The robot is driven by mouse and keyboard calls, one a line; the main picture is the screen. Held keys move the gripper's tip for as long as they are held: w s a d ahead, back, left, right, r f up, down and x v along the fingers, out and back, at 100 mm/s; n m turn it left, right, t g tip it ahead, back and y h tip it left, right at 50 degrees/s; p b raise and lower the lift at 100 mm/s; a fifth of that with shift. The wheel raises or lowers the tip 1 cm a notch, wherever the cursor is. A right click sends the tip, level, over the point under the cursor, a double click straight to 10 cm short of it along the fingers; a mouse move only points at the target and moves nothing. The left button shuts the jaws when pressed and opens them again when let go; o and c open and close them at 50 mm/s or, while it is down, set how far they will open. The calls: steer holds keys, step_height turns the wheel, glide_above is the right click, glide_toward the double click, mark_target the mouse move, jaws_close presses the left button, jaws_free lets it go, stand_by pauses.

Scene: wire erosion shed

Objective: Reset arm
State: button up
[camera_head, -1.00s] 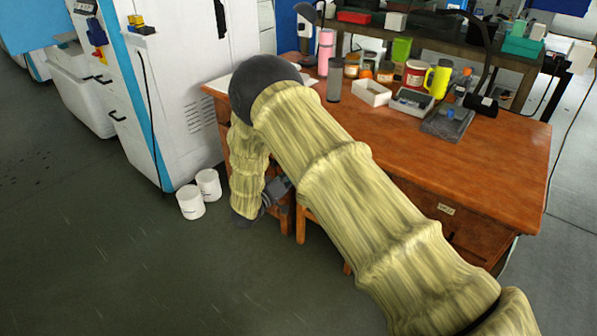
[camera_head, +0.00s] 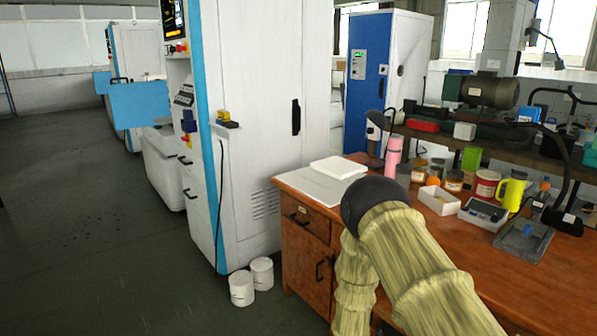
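My arm, in a yellowish ribbed sleeve with a dark rounded elbow, reaches in from the lower right of the head view. It bends at the elbow in front of the wooden desk (camera_head: 312,265), and its far part hangs down past the bottom edge. My gripper is out of the picture, so its state and anything in it are hidden.
A white machine cabinet (camera_head: 262,100) stands left of the desk, with two white tubs (camera_head: 242,289) on the floor. A pink bottle (camera_head: 393,157), a white box (camera_head: 439,200), a yellow mug (camera_head: 512,190) and jars crowd the desktop. The floor at left is clear.

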steer(key=s+d+f+g+y, duration=0.1)
steer(key=s+f+g+y, duration=0.3)
steer(key=s, duration=1)
steer(key=s+f+g+y, duration=0.1)
steer(key=s+f+g, duration=0.35)
steer(key=s, duration=0.95)
steer(key=s+a+r+m+g+y+p, duration=0.1)
steer(key=s+r+m+g+y, duration=0.1)
steer(key=s, duration=1.5)
step_height(320, 180, up, 11)
steer(key=p, duration=1.1)
steer(key=shift+w, duration=0.3)
steer(key=shift+a+f, duration=0.1)
